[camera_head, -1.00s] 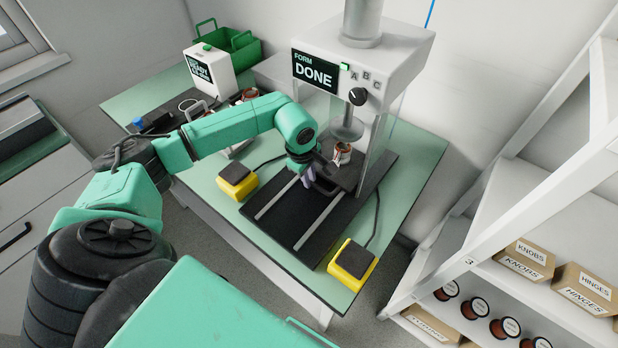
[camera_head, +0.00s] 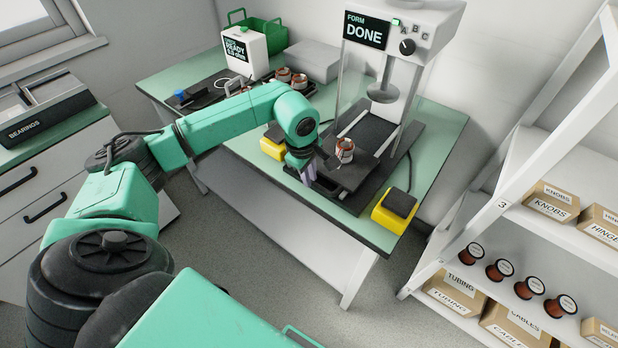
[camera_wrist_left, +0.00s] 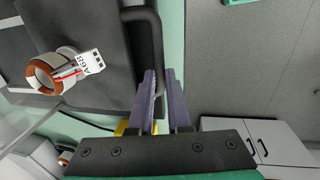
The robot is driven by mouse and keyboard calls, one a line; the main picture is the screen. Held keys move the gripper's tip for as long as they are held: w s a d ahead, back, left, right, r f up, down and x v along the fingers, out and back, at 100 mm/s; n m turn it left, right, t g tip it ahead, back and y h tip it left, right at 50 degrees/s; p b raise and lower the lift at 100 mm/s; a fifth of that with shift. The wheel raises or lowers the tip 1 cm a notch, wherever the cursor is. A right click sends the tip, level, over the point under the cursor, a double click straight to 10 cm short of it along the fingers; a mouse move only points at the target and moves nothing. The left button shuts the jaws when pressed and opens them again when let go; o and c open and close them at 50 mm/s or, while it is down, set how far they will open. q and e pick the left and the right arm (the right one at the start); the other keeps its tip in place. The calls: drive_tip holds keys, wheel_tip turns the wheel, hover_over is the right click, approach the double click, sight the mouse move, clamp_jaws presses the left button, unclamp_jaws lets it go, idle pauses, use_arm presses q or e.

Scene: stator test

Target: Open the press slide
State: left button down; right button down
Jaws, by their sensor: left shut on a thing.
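The press (camera_head: 428,15) stands on the green table with a lit "FORM DONE" display (camera_head: 366,30). Its dark slide plate (camera_head: 352,180) is drawn out along the rails to the front of the table, clear of the press ram (camera_head: 383,92). The fingers partly hide the handle. My right gripper is out of view.
Yellow button boxes stand left (camera_head: 272,150) and right (camera_head: 393,212) of the slide. A white "READY" tester (camera_head: 243,52) and a green crate (camera_head: 270,40) are at the back left. A shelf (camera_head: 560,160) with boxes and spools stands at the right.

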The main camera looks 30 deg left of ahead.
use_arm(q)
drive_tip(key=shift+r, duration=0.1)
drive_tip(key=c, duration=0.9)
unclamp_jaws()
drive_tip(key=shift+o, duration=0.2)
wheel_tip(320, 180, up, 14)
drive_tip(key=s+b, duration=0.2)
drive_tip(key=shift+s+a+r, duration=0.15)
drive_tip(key=shift+s, duration=0.2)
